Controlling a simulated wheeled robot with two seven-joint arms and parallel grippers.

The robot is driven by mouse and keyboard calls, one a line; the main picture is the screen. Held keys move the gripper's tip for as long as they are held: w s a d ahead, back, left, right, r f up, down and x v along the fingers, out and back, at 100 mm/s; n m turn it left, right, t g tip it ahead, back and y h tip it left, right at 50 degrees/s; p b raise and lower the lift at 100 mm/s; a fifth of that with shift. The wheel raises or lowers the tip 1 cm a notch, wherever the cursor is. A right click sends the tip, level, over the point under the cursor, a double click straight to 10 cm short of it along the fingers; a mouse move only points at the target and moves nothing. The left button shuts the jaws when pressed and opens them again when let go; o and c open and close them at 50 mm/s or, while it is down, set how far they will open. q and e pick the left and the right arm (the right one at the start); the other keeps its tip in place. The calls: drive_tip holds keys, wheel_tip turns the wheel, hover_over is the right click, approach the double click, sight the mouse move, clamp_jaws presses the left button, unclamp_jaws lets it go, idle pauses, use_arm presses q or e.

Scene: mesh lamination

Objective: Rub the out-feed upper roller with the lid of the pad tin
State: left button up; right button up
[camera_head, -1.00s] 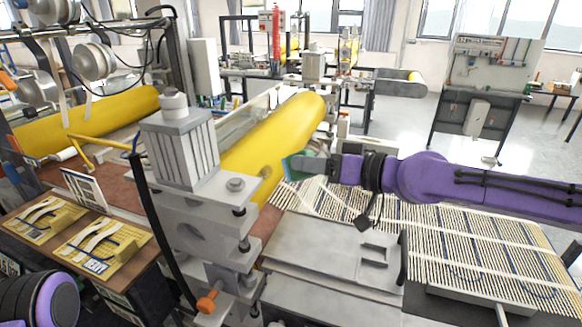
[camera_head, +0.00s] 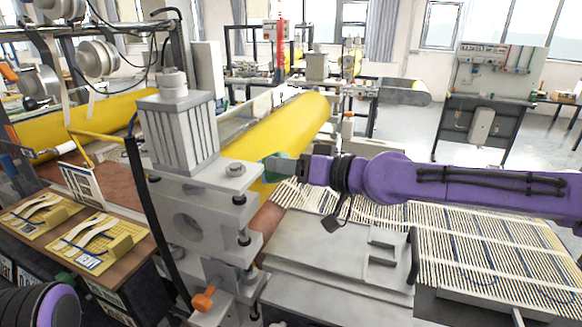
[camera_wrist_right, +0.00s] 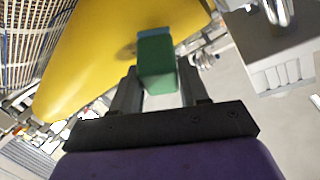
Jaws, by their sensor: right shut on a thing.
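The out-feed upper roller is the big yellow cylinder (camera_head: 292,128) behind the near grey roller stand. It also fills the upper left of the right wrist view (camera_wrist_right: 85,60). My right gripper (camera_head: 288,167) is shut on a green, box-like piece (camera_wrist_right: 156,62) with a teal far edge. I cannot tell from its shape whether this is only the lid or the whole pad tin. The piece is at the roller's surface near its near end; contact looks likely but is not clear. A small dark smudge (camera_wrist_right: 127,52) shows on the roller beside it. My left gripper is out of view.
The grey roller stand (camera_head: 195,215) with an orange knob rises just left of my right gripper. A grey plate (camera_head: 330,250) and a slatted bed (camera_head: 480,245) lie below the arm. A side table (camera_head: 85,235) with yellow boards stands at left.

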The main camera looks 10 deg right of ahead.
drive_tip(key=shift+w+a+f+b, duration=0.45)
drive_tip(key=shift+a+f+b, duration=0.1)
drive_tip(key=shift+a, duration=0.1)
idle(0.7)
drive_tip(key=shift+w+d+b, duration=0.65)
drive_tip(key=shift+w+d, duration=1.65)
drive_tip(key=shift+w, duration=1.15)
drive_tip(key=s+a, duration=0.2)
drive_tip(key=s, duration=0.1)
drive_tip(key=s+a, duration=0.1)
drive_tip(key=s, duration=0.1)
drive_tip(key=shift+a+p, duration=0.15)
drive_tip(key=shift+p, duration=0.15)
drive_tip(key=shift+s+a, duration=0.75)
drive_tip(key=shift+s, duration=0.3)
drive_tip(key=shift+d, duration=0.1)
